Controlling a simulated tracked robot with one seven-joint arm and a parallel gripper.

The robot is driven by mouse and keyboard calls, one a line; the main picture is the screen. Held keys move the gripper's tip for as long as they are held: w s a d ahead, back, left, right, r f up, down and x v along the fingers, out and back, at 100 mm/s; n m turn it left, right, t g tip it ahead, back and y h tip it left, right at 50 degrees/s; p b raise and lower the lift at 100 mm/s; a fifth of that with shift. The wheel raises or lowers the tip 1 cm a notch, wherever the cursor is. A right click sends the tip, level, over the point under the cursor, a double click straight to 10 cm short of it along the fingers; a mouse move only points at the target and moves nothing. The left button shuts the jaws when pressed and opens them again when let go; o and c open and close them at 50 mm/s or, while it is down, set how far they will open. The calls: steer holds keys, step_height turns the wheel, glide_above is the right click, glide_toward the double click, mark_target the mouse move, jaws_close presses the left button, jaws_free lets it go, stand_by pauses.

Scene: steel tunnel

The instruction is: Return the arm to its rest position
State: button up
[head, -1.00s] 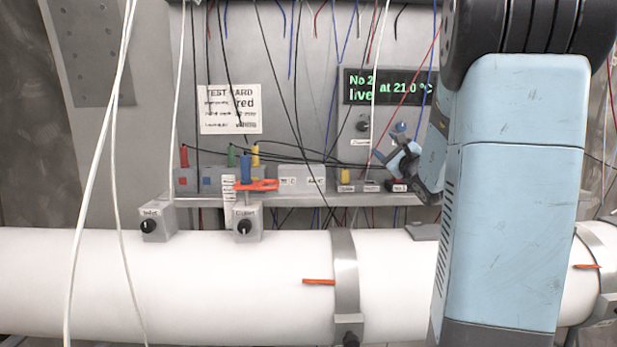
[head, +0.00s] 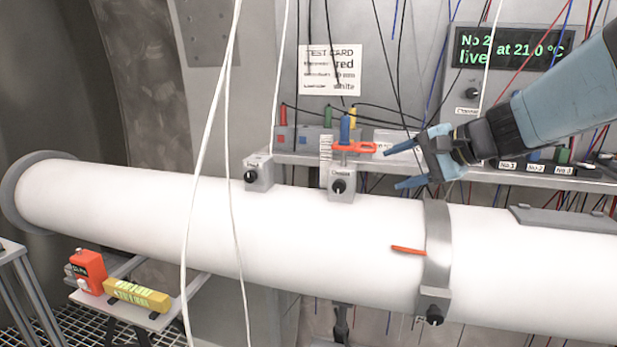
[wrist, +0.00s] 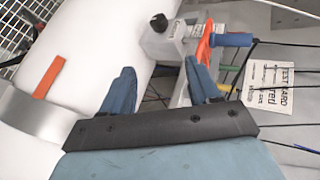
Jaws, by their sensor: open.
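My gripper (head: 402,165) is open and empty, with two blue fingers, in the head view. My blue arm comes in from the right edge. In the wrist view, my gripper (wrist: 160,82) has its fingers spread apart, with the white pipe (wrist: 95,45) behind the left finger. The right finger is near the orange clip (wrist: 205,48) in the picture; I cannot tell the gap in depth.
Knob boxes (head: 341,183) stand on the pipe. The orange clip (head: 353,147) and a blue plug (head: 345,128) are at the shelf (head: 480,172). White cables (head: 207,130) hang in front of the pipe. A red device (head: 88,270) and yellow device (head: 136,294) sit on a low shelf.

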steer(key=s+d+f+n+g+h, duration=0.1)
steer(key=s+d+f+n+h, duration=0.1)
steer(key=s, duration=0.5)
steer(key=s+d+f+n+g+h, duration=0.1)
steer(key=s+d+f+n+h, duration=0.2)
steer(key=s+n+h, duration=0.4)
steer(key=shift+s+f, duration=0.7)
steer(key=shift+s, duration=0.1)
steer(key=shift+d, duration=0.1)
